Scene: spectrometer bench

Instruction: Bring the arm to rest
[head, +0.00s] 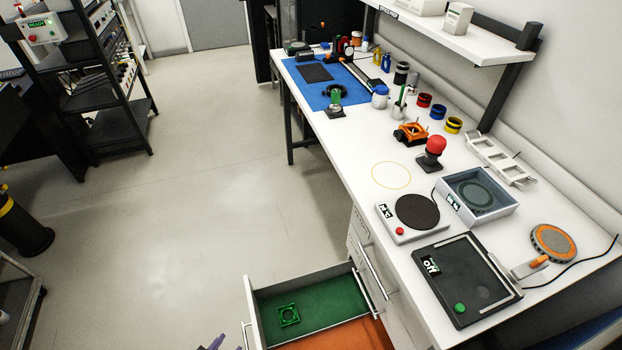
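A small dark purple piece (215,342) shows at the bottom edge, just left of the open drawer's handle. It looks like the tip of my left gripper, but most of it is cut off, so whether its fingers are open or shut does not show. No arm is visible above the bench. My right gripper is not in view. The drawer (252,300) stands pulled out from under the bench. A green square part with a round opening (288,315) lies on its green lining.
The white bench (345,150) carries a black-plated device (465,280), a round-plate device (417,210), a grey-blue tray (477,195), a red-knobbed stand (435,150) and an orange disc (552,242). A shelf (450,35) overhangs the back. The floor (200,190) left of the bench is clear.

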